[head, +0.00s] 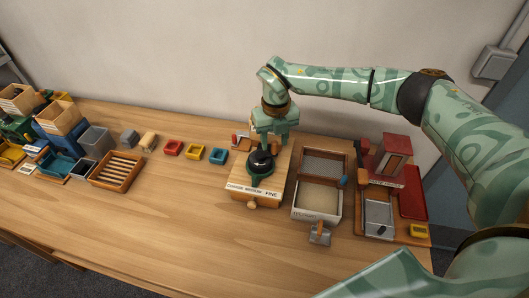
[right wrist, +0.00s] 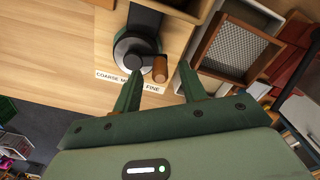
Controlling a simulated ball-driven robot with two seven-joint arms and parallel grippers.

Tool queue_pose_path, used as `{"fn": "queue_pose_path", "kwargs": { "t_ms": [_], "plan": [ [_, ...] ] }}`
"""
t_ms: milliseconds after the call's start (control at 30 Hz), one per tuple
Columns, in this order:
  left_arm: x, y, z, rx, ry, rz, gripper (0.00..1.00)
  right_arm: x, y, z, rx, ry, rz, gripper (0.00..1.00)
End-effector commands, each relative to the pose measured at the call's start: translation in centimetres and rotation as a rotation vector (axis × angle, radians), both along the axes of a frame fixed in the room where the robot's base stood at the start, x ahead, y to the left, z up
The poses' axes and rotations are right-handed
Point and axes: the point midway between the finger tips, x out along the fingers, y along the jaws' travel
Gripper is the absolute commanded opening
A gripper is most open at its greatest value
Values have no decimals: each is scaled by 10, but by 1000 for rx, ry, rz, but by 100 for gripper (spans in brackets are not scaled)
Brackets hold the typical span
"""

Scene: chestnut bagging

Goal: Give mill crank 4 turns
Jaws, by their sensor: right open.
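The mill (head: 260,165) is a dark, round-topped device on a wooden base with a strip reading COARSE MEDIUM FINE (head: 250,190). In the right wrist view the round mill top (right wrist: 133,52) carries a wooden crank knob (right wrist: 160,68) at its right side. My right gripper (head: 264,146) points down over the mill in the head view. In the right wrist view its open fingers (right wrist: 160,75) appear on either side of the knob. Contact cannot be told. The crank is mostly hidden by my gripper in the head view. My left gripper is not in view.
A mesh-topped box (head: 322,163) stands right of the mill, with a small scoop (head: 320,234) before it. A red-roofed unit (head: 391,147) is further right. The table's front middle is clear.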

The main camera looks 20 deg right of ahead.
Motion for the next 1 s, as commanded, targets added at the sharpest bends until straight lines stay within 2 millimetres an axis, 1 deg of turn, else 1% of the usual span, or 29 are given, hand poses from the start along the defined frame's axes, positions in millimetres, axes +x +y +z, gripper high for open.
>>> {"fn": "queue_pose_path", "kwargs": {
  "t_ms": [100,533,1000],
  "plan": [
    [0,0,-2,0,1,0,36,0,0,-5,0,1,0,42],
    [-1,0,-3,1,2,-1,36,0,0,-7,0,0,1,42],
    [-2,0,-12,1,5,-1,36,0,0,-26,0,1,1,42]
  ]
}}
